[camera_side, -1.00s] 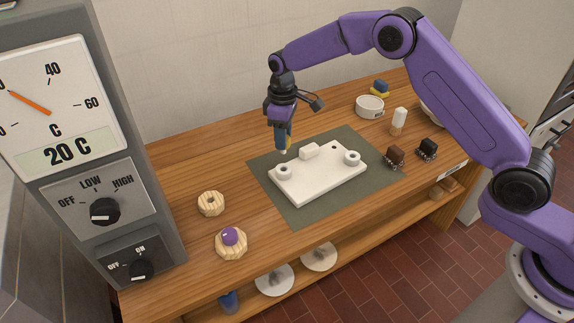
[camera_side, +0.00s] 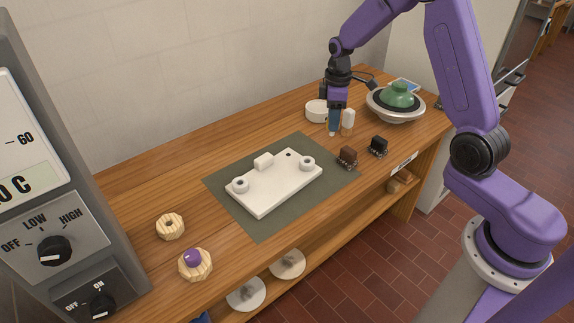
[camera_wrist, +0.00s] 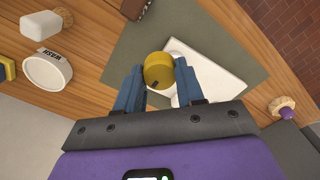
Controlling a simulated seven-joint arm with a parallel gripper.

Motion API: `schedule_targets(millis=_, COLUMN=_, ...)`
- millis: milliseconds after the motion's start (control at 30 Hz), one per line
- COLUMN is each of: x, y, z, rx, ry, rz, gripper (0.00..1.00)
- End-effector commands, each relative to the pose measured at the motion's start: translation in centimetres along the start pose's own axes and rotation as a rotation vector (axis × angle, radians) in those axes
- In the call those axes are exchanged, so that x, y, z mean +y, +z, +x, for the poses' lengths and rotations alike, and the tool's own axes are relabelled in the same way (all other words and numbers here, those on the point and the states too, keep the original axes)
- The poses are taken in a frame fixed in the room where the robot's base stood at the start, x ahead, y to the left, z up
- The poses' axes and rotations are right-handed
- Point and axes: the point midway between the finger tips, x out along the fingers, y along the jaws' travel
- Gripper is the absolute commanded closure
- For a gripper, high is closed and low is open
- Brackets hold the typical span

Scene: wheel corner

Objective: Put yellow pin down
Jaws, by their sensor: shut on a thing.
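My gripper (camera_side: 333,130) is over the back right part of the wooden bench, close to a white bowl and a white-handled brush. In the wrist view my gripper (camera_wrist: 158,88) is shut on the yellow pin (camera_wrist: 158,68), a round yellow piece with a dark mark, between its blue fingers. In the side view the fingers hide most of the pin, and I cannot tell whether it touches the bench.
The white board (camera_side: 275,188) lies on a green mat (camera_side: 262,229). Bare bench lies left of the bowl.

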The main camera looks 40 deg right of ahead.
Motion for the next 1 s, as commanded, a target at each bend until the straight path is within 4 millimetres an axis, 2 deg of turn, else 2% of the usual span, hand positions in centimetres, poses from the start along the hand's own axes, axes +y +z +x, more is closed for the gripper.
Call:
schedule_targets(millis=600, x=7.0, y=-5.4, z=4.1, rx=0.000, ry=0.000, rz=0.001, gripper=1.00)
schedule_targets(millis=900, x=9.5, y=-7.3, z=8.1, rx=-0.001, ry=-0.001, rz=0.001, gripper=1.00)
schedule_targets(millis=1000, x=10.0, y=-7.8, z=8.8, rx=-0.001, ry=-0.001, rz=0.001, gripper=1.00)
